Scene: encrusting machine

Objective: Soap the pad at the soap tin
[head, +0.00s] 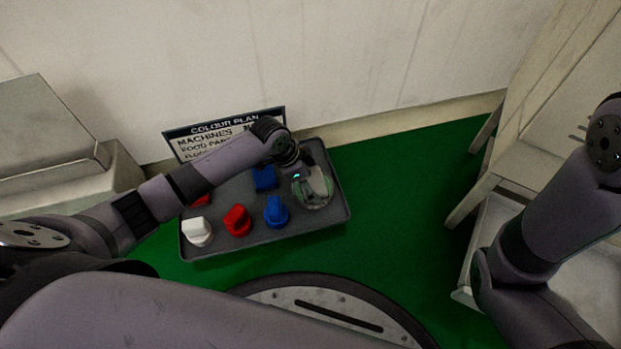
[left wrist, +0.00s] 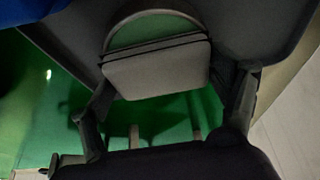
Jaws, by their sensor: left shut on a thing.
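A grey pad (left wrist: 155,72) is held between the two fingers of my left gripper (left wrist: 168,105). In the head view the pad (head: 319,181) shows pale at the round soap tin (head: 322,205), in the right part of the grey tray. My left gripper (head: 304,178) is over this tin, its fingers partly hidden. In the left wrist view the tin's curved rim and green inside (left wrist: 150,30) lie just behind the pad. I cannot tell whether the pad touches the soap. My right gripper is not in view; only my right arm shows at the right.
The grey tray (head: 220,250) also holds a white (head: 198,232), a red (head: 237,221) and a blue (head: 276,212) knobbed piece, plus a blue block (head: 264,179). A colour plan sign (head: 270,113) stands behind. Green floor (head: 400,180) is clear right of the tray, before a wooden frame (head: 470,205).

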